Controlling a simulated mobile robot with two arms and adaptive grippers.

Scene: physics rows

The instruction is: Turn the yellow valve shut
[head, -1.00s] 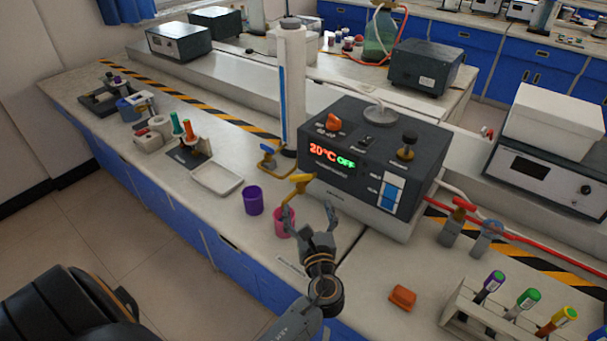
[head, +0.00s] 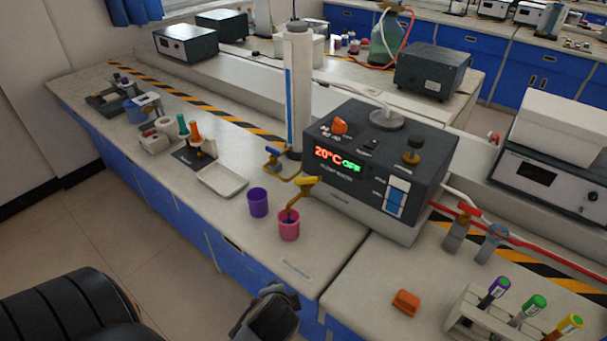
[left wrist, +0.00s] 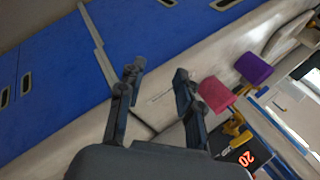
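The yellow valve (head: 304,183) has a yellow lever on a brass-coloured pipe at the front left of the dark bath unit (head: 365,165) on the bench. Its spout bends down over a pink cup (head: 289,232) with something dark blue inside. A purple cup (head: 258,203) stands beside it. My left gripper (left wrist: 158,72) is open and empty in the left wrist view, with the pink cup (left wrist: 216,94) and purple cup (left wrist: 253,69) to its right. In the head view a dark part of my arm shows low at the bench's front edge, away from the valve. My right gripper is not in view.
A blue-handled tap (head: 274,158) sits behind and left of the valve. A white tray (head: 222,180) lies left of the cups. An orange block (head: 405,301) and a rack of markers (head: 460,327) are at the right. Bench in front of the cups is clear.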

